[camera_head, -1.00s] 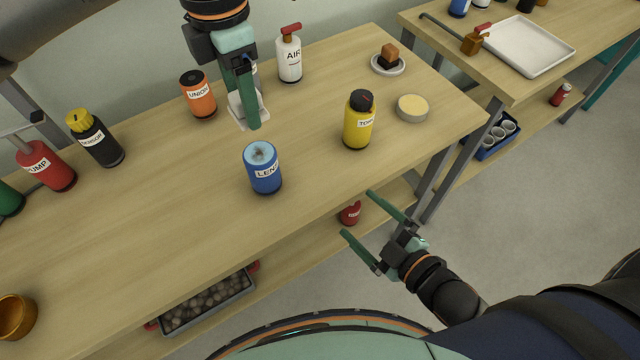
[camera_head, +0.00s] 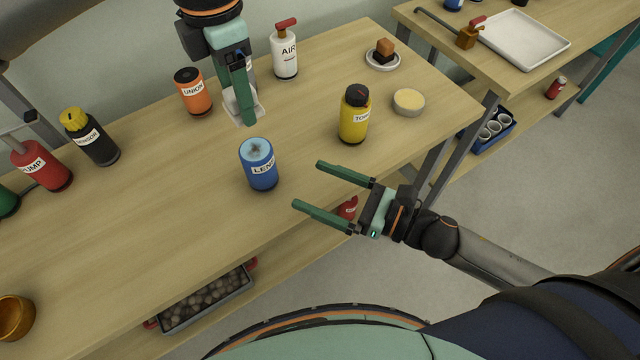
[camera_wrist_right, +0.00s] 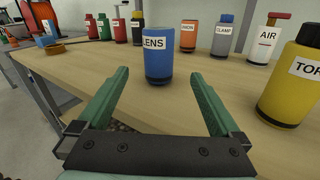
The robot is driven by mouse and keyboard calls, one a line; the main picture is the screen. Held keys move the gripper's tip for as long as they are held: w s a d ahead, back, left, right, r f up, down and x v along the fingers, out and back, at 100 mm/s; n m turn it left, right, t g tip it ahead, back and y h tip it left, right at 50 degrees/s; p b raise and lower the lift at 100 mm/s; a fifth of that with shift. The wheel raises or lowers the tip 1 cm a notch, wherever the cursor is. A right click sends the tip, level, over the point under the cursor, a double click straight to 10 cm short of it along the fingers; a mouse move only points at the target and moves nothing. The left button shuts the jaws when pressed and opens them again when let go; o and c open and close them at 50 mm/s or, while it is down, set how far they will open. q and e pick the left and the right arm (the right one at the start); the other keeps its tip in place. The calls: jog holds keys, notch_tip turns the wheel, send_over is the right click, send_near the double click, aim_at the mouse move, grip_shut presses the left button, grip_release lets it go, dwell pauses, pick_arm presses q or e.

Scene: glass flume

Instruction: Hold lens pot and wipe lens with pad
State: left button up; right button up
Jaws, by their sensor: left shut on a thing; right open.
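The blue lens pot (camera_head: 260,172) stands upright near the front edge of the table, with a dark smudge on its pale top. In the right wrist view the lens pot (camera_wrist_right: 158,64) stands straight ahead, beyond the fingertips. My right gripper (camera_head: 308,184) is open and empty at the table's front edge, to the right of the pot and not touching it. It also shows in the wrist view (camera_wrist_right: 159,75). My left gripper (camera_head: 243,108) points down behind the pot, shut on a white pad (camera_head: 231,106) partly hidden by its fingers. The left gripper is out of the wrist view.
A yellow bottle (camera_head: 354,120) and a round tin (camera_head: 408,102) stand to the right. An orange union bottle (camera_head: 194,97) and white air bottle (camera_head: 285,58) stand behind. A grey clamp bottle (camera_wrist_right: 221,38) shows in the wrist view.

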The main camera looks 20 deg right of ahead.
aim_at(274, 171)
jog(key=shift+w+a+n, duration=0.1)
jog(key=shift+a+n, duration=0.05)
jog(key=shift+n, duration=0.45)
jog(key=shift+w+a, duration=0.2)
jog(key=x, duration=1.1)
jog(key=shift+a, duration=0.2)
jog(key=c, duration=1.5)
